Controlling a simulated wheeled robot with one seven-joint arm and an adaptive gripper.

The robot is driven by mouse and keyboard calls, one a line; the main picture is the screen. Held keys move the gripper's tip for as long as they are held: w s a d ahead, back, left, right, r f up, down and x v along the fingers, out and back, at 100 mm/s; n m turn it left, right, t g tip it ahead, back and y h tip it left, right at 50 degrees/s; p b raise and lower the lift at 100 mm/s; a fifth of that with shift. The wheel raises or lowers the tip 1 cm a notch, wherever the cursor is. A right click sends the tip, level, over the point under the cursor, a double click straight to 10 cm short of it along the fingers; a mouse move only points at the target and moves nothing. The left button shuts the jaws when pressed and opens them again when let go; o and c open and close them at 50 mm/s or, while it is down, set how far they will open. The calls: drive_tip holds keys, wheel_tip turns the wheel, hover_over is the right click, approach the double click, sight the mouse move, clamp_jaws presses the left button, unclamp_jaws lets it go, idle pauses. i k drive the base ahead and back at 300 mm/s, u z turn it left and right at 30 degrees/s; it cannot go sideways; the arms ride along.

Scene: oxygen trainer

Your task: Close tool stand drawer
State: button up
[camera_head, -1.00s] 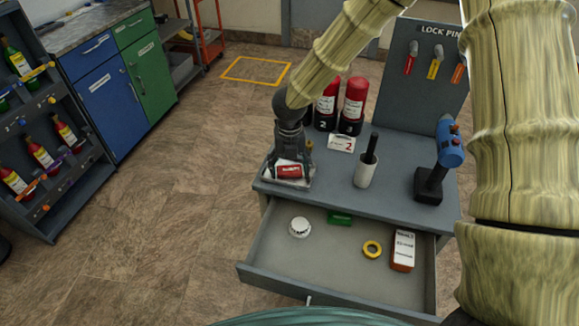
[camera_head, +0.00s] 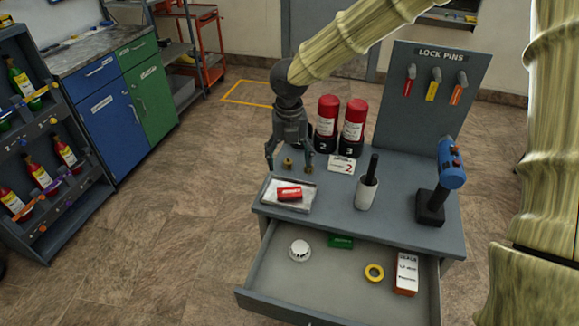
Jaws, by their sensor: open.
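The tool stand drawer (camera_head: 300,296) is pulled out toward me from the grey tool stand (camera_head: 325,196). Inside it lie a white round puck (camera_head: 299,250), a green box (camera_head: 341,241), a yellow ring (camera_head: 374,272) and an orange box with a white label (camera_head: 406,272). My gripper (camera_head: 290,170) points down above the stand's left part, fingers spread and empty, just behind a small tray (camera_head: 270,192). A red can-like item (camera_head: 289,193) lies in that tray. The drawer's front handle is mostly cut off by the bottom edge.
On the stand top are red cylinders (camera_head: 354,120), a white cup with a black handle (camera_head: 367,194) and a blue drill (camera_head: 451,165). A lock pin board (camera_head: 430,95) stands behind. A bottle rack (camera_head: 50,150) is at left. The floor left of the stand is clear.

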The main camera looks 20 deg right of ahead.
sight(331, 288)
drive_tip(key=k, duration=1)
drive_tip(key=u, duration=0.5)
drive_tip(key=i, duration=0.7)
drive_tip(key=z, duration=1.65)
